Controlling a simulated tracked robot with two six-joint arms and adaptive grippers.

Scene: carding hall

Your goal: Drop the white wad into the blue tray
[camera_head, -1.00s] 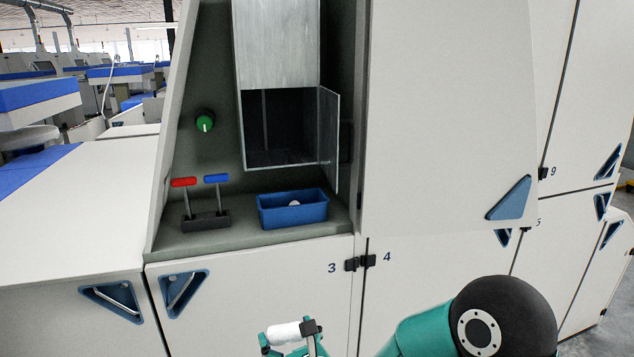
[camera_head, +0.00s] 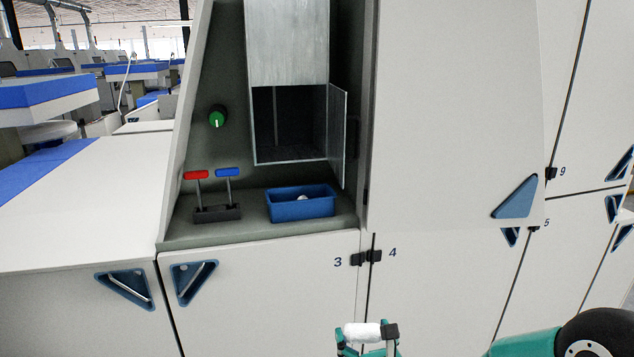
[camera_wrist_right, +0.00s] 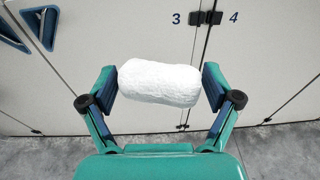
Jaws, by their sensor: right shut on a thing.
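A white wad (camera_head: 362,332) is held between the fingers of my right gripper (camera_head: 367,333), low in the head view in front of the cabinet doors. In the right wrist view the wad (camera_wrist_right: 160,82) lies crosswise between the two fingertips of the right gripper (camera_wrist_right: 159,85), which touch its ends. The blue tray (camera_head: 302,209) stands on the grey ledge, above and to the left of the gripper in the head view. A small white piece (camera_head: 303,198) lies in the tray. My left gripper is not in view.
Red (camera_head: 196,175) and blue (camera_head: 228,172) handled levers stand left of the tray, below a green knob (camera_head: 217,116). A metal chute with an open hatch door (camera_head: 338,135) hangs above the tray. Cabinet doors (camera_head: 270,300) lie below the ledge.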

